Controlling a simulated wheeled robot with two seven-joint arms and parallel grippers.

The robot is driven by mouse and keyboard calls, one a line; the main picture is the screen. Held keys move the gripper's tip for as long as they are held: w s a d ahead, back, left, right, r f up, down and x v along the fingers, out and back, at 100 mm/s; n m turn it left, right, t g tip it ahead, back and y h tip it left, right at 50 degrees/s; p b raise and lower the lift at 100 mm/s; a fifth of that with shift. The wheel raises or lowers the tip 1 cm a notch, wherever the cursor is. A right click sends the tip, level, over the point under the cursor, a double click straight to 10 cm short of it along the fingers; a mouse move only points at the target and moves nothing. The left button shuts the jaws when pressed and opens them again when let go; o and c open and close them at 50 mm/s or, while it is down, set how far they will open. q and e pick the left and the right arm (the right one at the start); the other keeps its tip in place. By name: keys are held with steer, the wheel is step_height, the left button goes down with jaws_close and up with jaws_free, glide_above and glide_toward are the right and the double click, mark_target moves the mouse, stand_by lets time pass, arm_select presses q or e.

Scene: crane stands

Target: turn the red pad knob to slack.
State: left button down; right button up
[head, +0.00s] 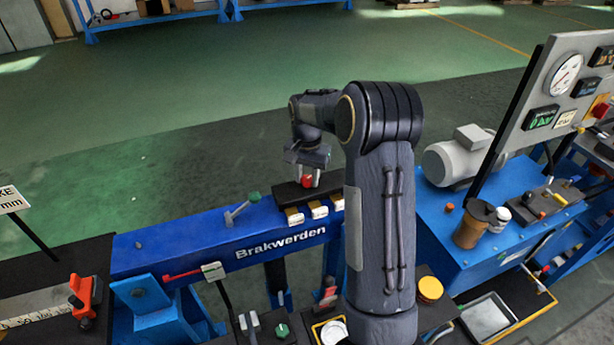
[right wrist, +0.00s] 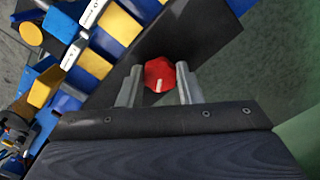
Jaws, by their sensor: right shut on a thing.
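The red pad knob (right wrist: 160,75) is a faceted red knob with a white mark on its top edge side, seen in the right wrist view between my right gripper's fingers. My right gripper (right wrist: 160,90) is shut on it, one finger on each side. In the head view the red knob (head: 308,181) shows just under my right gripper (head: 309,174), on a black plate (head: 285,194) on the blue beam. The white mark points toward the gripper's palm, slightly left. My left gripper is not in view.
Several yellow-and-white blocks (head: 318,210) sit just in front of the knob. A green-tipped lever (head: 242,208) stands to the left on the blue beam (head: 200,242). A gauge panel (head: 560,100) rises at the right. My right arm hides part of the beam.

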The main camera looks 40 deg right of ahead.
mark_target(307, 179)
steer(key=n, duration=0.6)
steer(key=shift+d, duration=0.1)
steer(key=shift+n, duration=0.4)
steer(key=o, duration=1)
steer(key=shift+c, duration=0.2)
step_height(307, 179, up, 7)
steer(key=shift+f+b, duration=0.1)
steer(key=shift+b, duration=0.4)
steer(key=shift+r, duration=0.55)
